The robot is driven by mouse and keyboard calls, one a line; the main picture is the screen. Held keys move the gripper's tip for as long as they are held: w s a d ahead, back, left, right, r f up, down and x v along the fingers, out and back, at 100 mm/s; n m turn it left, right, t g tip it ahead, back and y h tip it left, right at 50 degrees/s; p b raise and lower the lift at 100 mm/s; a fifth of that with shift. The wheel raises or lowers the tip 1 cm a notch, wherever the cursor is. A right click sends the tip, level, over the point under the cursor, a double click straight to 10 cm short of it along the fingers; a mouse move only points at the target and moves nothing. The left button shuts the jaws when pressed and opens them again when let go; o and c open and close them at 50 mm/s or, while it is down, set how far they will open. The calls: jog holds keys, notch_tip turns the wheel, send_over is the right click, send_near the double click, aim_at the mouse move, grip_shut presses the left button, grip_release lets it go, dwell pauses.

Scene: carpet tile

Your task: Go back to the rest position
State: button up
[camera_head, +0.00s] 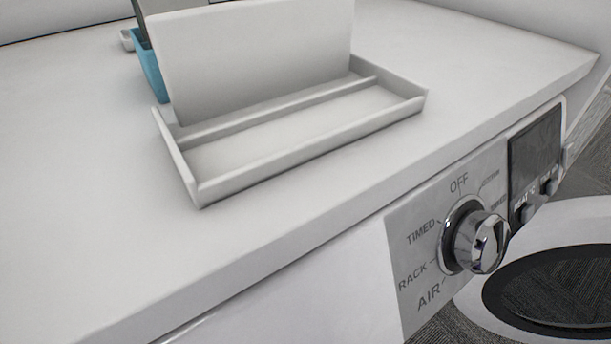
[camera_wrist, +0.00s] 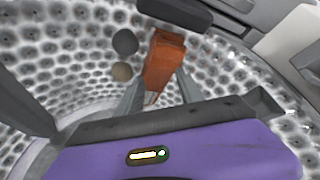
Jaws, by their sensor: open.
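My gripper (camera_wrist: 161,82) shows in the wrist view inside a round drum with a dimpled metal wall (camera_wrist: 60,60). Its two grey fingers stand apart, and it is open. An orange-brown block-like object (camera_wrist: 164,58) lies beyond and between the fingertips; I cannot tell whether they touch it. The purple body of my gripper fills the lower part of the wrist view. My gripper and arm do not show in the head view.
The head view shows a white machine top (camera_head: 80,190) with a white tray (camera_head: 415,108), a teal item (camera_head: 151,73), a dial (camera_head: 477,241) and an open round door (camera_head: 478,300).

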jog(key=w+d+r+m+t, duration=0.4)
jog(key=r+t, duration=0.1)
jog(key=r, duration=0.1)
jog(key=s+d+r+m+t+h, duration=0.2)
jog(key=s+d+r+m+t, duration=0.25)
jog(key=s+d+r, duration=0.2)
jog(key=s+d+r+m+t+h, duration=0.15)
jog(key=s+r, duration=0.35)
jog(key=s, duration=0.5)
jog(key=s+d+r+m, duration=0.25)
jog(key=s+r, duration=0.35)
jog(key=s, duration=0.5)
jog(key=s+d+r+m+t+h, duration=0.1)
jog(key=s+d+r, duration=0.3)
jog(key=s, duration=0.6)
notch_tip(320, 180, up, 23)
jog(key=p, duration=2.2)
jog(key=shift+s+a+r, duration=0.15)
jog(key=shift+s+a, duration=0.1)
